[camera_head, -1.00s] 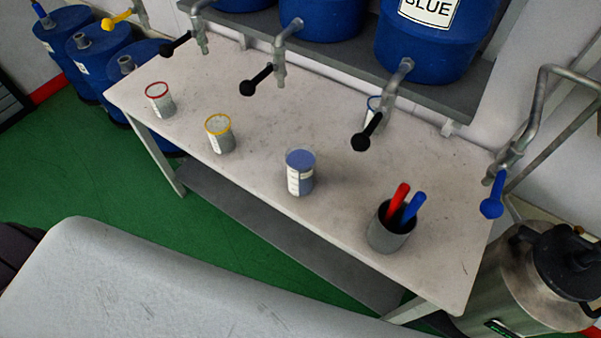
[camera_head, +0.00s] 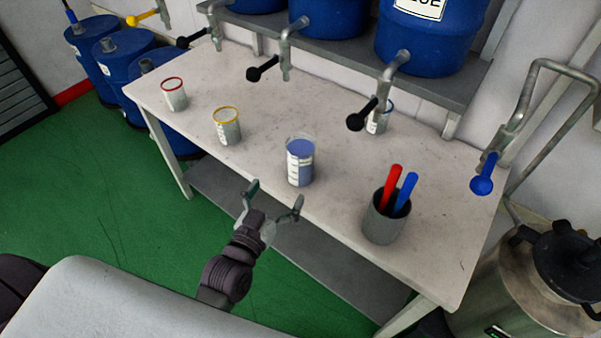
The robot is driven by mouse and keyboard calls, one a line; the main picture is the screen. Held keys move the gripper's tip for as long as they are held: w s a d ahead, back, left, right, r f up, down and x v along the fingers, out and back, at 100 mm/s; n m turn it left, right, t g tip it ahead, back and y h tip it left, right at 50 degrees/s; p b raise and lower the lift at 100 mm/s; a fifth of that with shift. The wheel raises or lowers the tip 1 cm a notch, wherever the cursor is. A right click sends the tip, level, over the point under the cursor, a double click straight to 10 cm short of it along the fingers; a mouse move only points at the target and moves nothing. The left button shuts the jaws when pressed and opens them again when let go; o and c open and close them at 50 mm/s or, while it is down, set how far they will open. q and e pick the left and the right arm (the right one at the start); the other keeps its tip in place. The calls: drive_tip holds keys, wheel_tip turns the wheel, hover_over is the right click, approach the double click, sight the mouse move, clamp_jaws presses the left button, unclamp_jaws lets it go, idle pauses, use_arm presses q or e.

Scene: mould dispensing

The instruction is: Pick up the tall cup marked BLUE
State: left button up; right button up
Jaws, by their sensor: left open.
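A tall clear cup (camera_head: 300,163) with blue contents and a white label stands upright near the front edge of the table, at the middle of the view. Its label is too small to read. A shorter blue-rimmed cup (camera_head: 376,126) stands at the back, partly hidden by a tap. My left gripper (camera_head: 274,196) is open and empty, with its two fingers spread. In the picture it is just below and left of the tall cup, in front of the table's edge and apart from the cup. My right gripper is not in view.
The white table (camera_head: 270,110) also holds a red-rimmed cup (camera_head: 174,96), a yellow-rimmed cup (camera_head: 227,128) and a grey holder (camera_head: 383,227) with red and blue sticks. Black-handled taps (camera_head: 357,121) overhang the table's back. A steel vessel (camera_head: 525,285) stands at the right.

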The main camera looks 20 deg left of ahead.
sight(295, 156)
use_arm(q)
drive_tip(key=w, duration=0.2)
drive_tip(key=w+r, duration=0.1)
drive_tip(key=w, duration=0.4)
drive_tip(key=shift+w+d+r+p, duration=0.2)
drive_tip(key=shift+w+r+p, duration=0.1)
drive_tip(key=shift+r+p, duration=0.1)
drive_tip(key=shift+w+d+f+p, duration=0.1)
drive_tip(key=shift+w+f, duration=0.1)
drive_tip(key=shift+w, duration=0.85)
drive_tip(key=shift+w+d+f+p, duration=0.1)
drive_tip(key=shift+w+f+p, duration=0.05)
drive_tip(key=shift+w, duration=0.9)
drive_tip(key=shift+w+d+f+p, duration=0.1)
drive_tip(key=shift+w+f, duration=0.1)
drive_tip(key=shift+w, duration=0.85)
drive_tip(key=shift+s, duration=0.1)
drive_tip(key=shift+c, duration=1)
drive_tip(key=c, duration=1.6)
drive_tip(key=shift+r, duration=0.1)
